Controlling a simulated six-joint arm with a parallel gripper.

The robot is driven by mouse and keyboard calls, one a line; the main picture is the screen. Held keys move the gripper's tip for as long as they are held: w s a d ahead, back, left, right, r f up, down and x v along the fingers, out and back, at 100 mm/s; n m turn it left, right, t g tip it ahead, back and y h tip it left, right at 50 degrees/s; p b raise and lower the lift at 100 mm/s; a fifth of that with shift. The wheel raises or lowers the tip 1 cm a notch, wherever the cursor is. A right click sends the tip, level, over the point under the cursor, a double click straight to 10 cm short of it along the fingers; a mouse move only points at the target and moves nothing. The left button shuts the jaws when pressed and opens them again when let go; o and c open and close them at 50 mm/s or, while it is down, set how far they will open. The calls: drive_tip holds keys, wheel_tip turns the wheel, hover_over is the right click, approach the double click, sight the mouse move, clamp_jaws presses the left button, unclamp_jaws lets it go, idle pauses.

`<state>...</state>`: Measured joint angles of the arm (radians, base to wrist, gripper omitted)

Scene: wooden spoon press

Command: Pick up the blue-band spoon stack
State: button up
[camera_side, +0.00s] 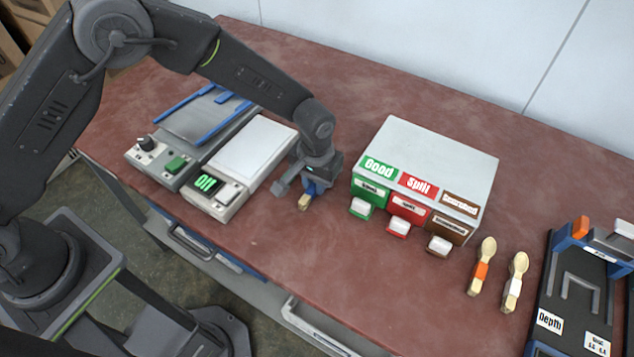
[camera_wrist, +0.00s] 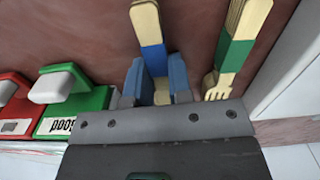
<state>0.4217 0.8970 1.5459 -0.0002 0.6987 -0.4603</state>
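The blue-band spoon stack (camera_wrist: 153,58) is pale wood with a blue band around it. In the wrist view it lies between the two blue-grey fingers of my gripper (camera_wrist: 156,82), one finger on each side. The fingers are very close to its sides, but I cannot tell whether they press on it. In the side view my gripper (camera_side: 309,188) is low over the table, left of the sorting box. Only a pale wooden end (camera_side: 304,202) shows below it; my gripper hides the rest.
A green-band fork stack (camera_wrist: 236,52) lies close to the right in the wrist view. A Good/Spill box (camera_side: 440,150) with levers stands right of my gripper, a white scale (camera_side: 253,150) to its left. Orange-band (camera_side: 482,268) and white-band spoon stacks (camera_side: 515,283) lie farther right.

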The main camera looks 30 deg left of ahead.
clamp_jaws()
drive_tip(key=shift+r, duration=0.1)
